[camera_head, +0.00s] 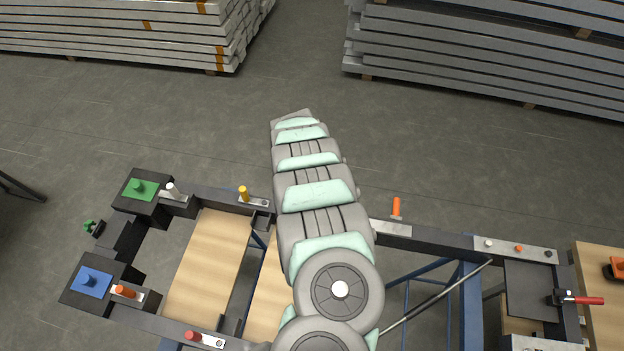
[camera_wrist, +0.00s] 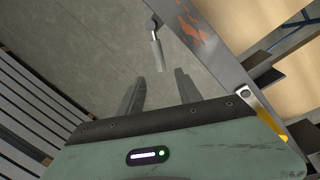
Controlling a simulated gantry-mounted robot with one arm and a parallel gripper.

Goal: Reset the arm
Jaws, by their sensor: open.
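My arm (camera_head: 315,195) stretches from the bottom of the head view up across the frame's upper beam, its far end over the bare floor. My gripper (camera_wrist: 161,76) shows in the wrist view, its two dark fingers apart with nothing between them. In the head view the gripper is hidden under the arm. Ahead of the fingers in the wrist view is a grey peg-like handle (camera_wrist: 157,50) beside the beam; I cannot tell whether it is close to the fingertips. A yellow part (camera_wrist: 272,126) shows at the right, partly hidden by the gripper body.
A red-handled clamp (camera_head: 585,300) is at right. Metal stacks (camera_head: 490,60) stand behind; floor between is clear.

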